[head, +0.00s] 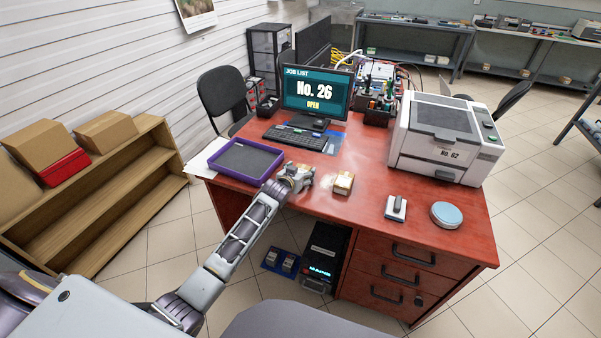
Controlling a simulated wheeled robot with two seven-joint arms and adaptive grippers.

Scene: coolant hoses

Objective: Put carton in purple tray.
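The purple tray (247,177) lies flat on the left part of the red desk, with a dark grey floor and nothing visible inside. A small tan and white box, which looks like the carton (343,184), sits on the desk to the right of the tray. My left gripper (303,176) is over the desk between the tray and the box, with a visible gap to the box. Its fingers are small and blurred, and a pale tan patch shows at them. I cannot tell whether they are open or shut. My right gripper is not in view.
A keyboard (296,138) and monitor (317,92) stand behind the tray. A printer (446,138) fills the desk's right rear. A stapler-like item (396,206) and a round blue-lidded tin (446,214) lie at the front right. A chair (300,320) is at the front.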

